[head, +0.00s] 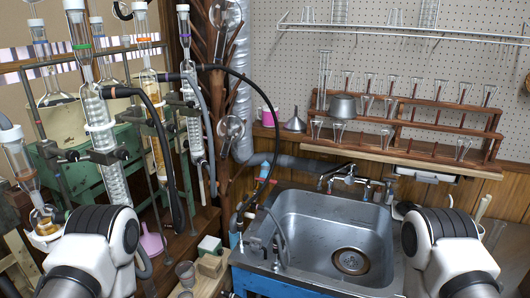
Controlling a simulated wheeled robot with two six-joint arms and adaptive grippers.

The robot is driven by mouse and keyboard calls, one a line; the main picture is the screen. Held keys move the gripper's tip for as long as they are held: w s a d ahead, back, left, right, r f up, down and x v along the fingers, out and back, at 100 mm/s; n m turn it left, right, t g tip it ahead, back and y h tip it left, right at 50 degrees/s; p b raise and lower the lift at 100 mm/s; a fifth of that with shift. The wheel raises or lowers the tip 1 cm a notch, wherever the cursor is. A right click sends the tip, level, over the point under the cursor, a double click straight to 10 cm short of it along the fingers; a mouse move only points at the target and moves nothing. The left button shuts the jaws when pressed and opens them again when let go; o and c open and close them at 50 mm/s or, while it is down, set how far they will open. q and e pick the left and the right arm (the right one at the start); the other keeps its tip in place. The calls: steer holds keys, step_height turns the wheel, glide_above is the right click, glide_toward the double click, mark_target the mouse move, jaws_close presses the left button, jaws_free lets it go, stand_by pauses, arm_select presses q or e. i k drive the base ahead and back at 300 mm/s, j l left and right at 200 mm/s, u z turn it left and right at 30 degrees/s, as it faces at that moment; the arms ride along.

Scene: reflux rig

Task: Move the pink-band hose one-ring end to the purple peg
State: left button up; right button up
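I cannot make out a pink band or ring marks on any hose for certain. A black hose (153,110) leaves the side of the front left condenser (114,183) and hangs down to a low end. A longer black hose (266,110) arcs from the glassware near the tree-like rack down to the blue fittings left of the sink. Only white and black links of my two arms show at the bottom. Both grippers are out of view.
The steel sink (318,215) with its taps fills the middle right. Glass columns stand clamped on the green frame (138,60) at left.

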mark_target(257, 207)
steer(key=i+l+z, duration=0.45)
steer(key=i+l, duration=0.65)
steer(key=l, duration=0.1)
